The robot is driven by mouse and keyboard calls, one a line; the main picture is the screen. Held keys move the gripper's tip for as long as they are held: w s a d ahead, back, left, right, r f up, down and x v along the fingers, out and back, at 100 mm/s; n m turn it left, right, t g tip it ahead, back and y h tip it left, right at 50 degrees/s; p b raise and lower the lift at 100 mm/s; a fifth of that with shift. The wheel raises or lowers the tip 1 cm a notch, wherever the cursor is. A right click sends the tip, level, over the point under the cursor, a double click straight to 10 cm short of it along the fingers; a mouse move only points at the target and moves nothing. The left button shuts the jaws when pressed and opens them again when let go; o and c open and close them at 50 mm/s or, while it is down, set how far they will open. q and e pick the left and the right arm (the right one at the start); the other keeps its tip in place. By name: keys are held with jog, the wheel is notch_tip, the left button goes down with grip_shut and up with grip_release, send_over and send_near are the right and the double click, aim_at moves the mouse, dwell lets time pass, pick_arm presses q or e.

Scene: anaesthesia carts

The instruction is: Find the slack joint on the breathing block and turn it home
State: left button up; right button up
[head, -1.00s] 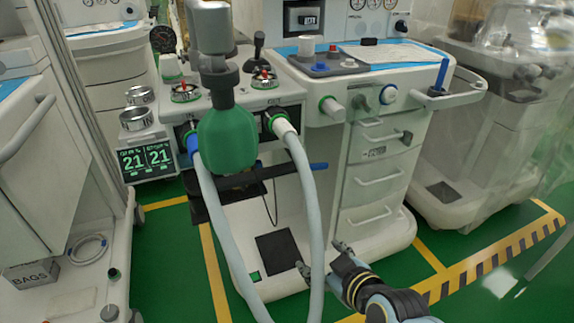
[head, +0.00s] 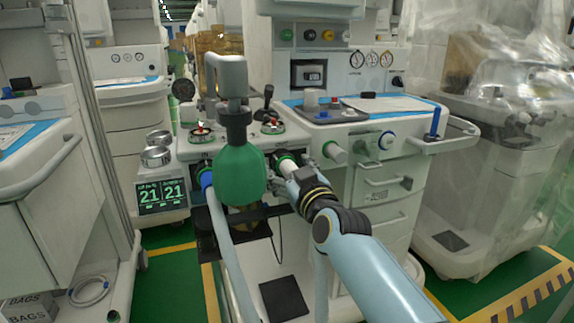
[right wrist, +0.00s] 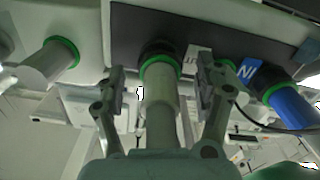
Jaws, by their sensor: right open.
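The breathing block (head: 186,149) is on the cart front, with two hose joints on its dark face. The white hose joint (head: 289,168) is on the right, the blue one (head: 207,181) on the left. My right gripper (head: 293,175) is at the white joint. In the right wrist view, its open fingers (right wrist: 163,92) stand either side of the white joint (right wrist: 160,105), below its green ring (right wrist: 160,64) and black port; contact is unclear. The blue joint (right wrist: 290,105) is right there, also with a green ring. I cannot tell which joint is slack. My left gripper is out of view.
A green bag (head: 240,172) hangs in front of the block between the hoses. A white capped outlet (head: 335,153) is close right of my gripper. A display (head: 162,194) reads 21 and 21. Plastic-covered equipment (head: 490,140) stands at right.

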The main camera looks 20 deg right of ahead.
jog(key=shift+w, duration=0.55)
jog(key=c, duration=1.2)
jog(key=shift+o, duration=0.2)
